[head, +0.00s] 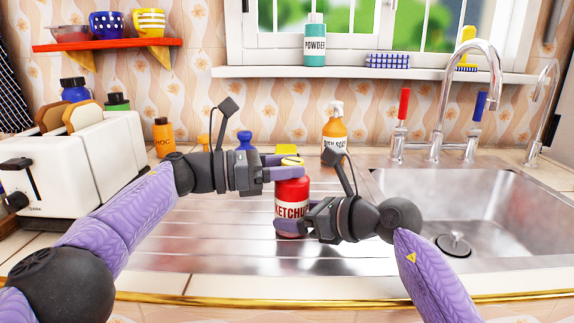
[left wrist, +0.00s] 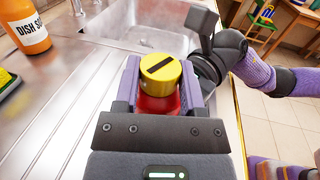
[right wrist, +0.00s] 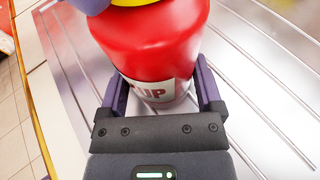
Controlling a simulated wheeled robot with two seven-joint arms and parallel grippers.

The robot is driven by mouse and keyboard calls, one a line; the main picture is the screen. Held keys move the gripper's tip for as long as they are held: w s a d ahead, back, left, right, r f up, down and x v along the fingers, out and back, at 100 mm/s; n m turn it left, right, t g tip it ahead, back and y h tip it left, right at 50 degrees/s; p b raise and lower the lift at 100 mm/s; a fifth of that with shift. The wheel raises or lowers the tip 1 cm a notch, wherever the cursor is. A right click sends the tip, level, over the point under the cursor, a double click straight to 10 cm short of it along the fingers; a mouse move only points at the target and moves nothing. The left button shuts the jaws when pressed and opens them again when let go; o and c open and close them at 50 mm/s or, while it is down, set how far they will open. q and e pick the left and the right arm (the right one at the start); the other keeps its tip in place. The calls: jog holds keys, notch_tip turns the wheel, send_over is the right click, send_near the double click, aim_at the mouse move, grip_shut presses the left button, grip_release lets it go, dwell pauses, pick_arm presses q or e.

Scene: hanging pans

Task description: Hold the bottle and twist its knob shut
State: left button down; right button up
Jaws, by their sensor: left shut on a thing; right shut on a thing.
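The bottle is a red ketchup bottle (head: 292,192) with a white label, upright on the metal drainboard. Its yellow knob (left wrist: 160,73) has a dark slot on top, slanting up to the right in the left wrist view. My left gripper (head: 285,173) is shut on the knob from the left, its fingers on either side; the fingers partly hide the knob in the head view. My right gripper (head: 291,224) is shut on the lower body of the bottle from the right. The right wrist view shows the red body (right wrist: 155,45) between its fingers.
A sink (head: 480,205) with a faucet (head: 470,70) lies to the right. An orange dish soap bottle (head: 334,130) and a yellow sponge (head: 289,149) stand behind the bottle. A white toaster (head: 85,165) is at the left. The drainboard (head: 200,245) in front is clear.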

pick_arm(q)
jog(key=shift+s, duration=0.1)
dwell(0.3)
jog(key=shift+c, duration=0.8)
grip_release()
jog(key=v, duration=1.2)
